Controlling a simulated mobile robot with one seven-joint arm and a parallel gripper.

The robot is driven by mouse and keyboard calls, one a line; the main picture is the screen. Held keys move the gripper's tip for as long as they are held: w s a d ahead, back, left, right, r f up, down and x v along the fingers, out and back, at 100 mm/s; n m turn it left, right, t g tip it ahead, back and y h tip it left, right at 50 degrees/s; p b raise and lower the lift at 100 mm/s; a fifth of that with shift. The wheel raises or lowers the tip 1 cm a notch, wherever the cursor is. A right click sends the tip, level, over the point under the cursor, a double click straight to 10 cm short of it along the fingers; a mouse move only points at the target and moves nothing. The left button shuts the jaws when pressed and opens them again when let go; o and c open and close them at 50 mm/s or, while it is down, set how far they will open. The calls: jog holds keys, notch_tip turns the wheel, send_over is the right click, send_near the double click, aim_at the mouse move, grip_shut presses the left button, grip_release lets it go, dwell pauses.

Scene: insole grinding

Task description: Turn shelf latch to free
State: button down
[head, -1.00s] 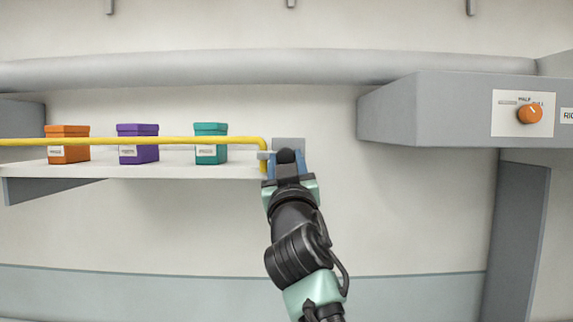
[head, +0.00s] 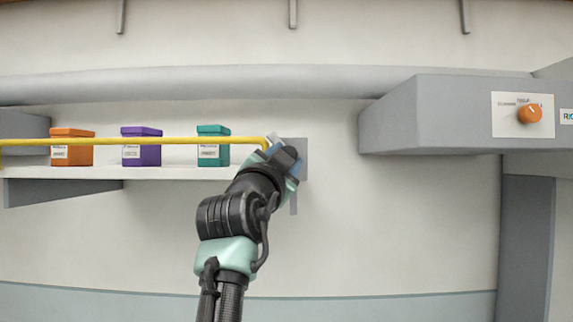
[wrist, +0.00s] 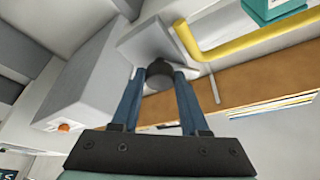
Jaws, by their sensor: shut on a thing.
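The shelf latch is at the right end of the shelf (head: 120,173), on a grey wall plate (head: 301,150). Its dark round knob (wrist: 159,72) sits between the blue fingers in the wrist view. My gripper (head: 287,160) is shut on this knob and tilted in the head view. The fingers also show in the wrist view (wrist: 155,80). A small pale grey piece (head: 275,139) slants up beside the gripper, near the rail's end. My gripper hides most of the latch, so its exact angle is unclear.
A yellow rail (head: 130,141) runs in front of orange (head: 72,152), purple (head: 142,152) and teal (head: 212,152) boxes on the shelf. A grey housing with an orange dial (head: 529,114) juts out at the right. The wall below is mostly clear.

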jog(key=shift+a+r+m+g+h+p, duration=0.1)
jog(key=shift+m+g+h+p, duration=0.4)
jog(key=shift+m, duration=1)
jog(key=shift+d+r+m+g+h+p, duration=0.15)
jog(key=shift+m+g+p, duration=0.4)
jog(key=shift+m+p, duration=0.7)
jog(key=shift+a+f+m+g+h+p, duration=0.15)
jog(key=shift+m+g+h+p, duration=0.35)
jog(key=shift+m, duration=1.25)
jog(key=shift+m+y, duration=0.25)
jog(key=shift+m, duration=0.05)
jog(key=shift+c, duration=2.1)
grip_release()
jog(key=shift+r, duration=0.1)
